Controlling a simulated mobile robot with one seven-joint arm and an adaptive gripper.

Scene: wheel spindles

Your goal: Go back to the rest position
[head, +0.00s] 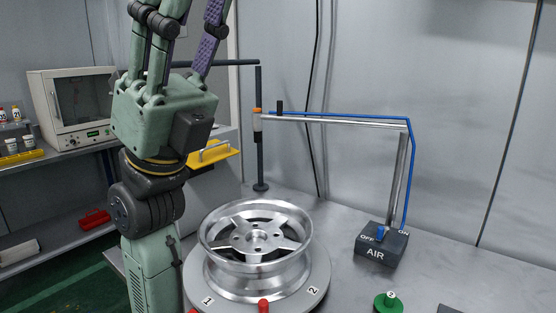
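My gripper (185,45) is at the upper left of the head view, pointing up. It has a pale green palm and jointed fingers with purple pads. The fingertips are cut off by the top edge, so I cannot see whether they are apart or closed. No object shows between the visible parts of the fingers. A silver wheel rim (256,238) lies flat on a round grey turntable (318,283) with marks 1 and 2, to the right of and below my gripper.
A dark AIR switch box (381,249) with a blue lever stands right of the wheel, below a pipe with a blue hose (340,115). A green knob (388,302) is at the front. A white oven (75,108) and shelves are at left. A yellow handle (213,153) is behind my gripper.

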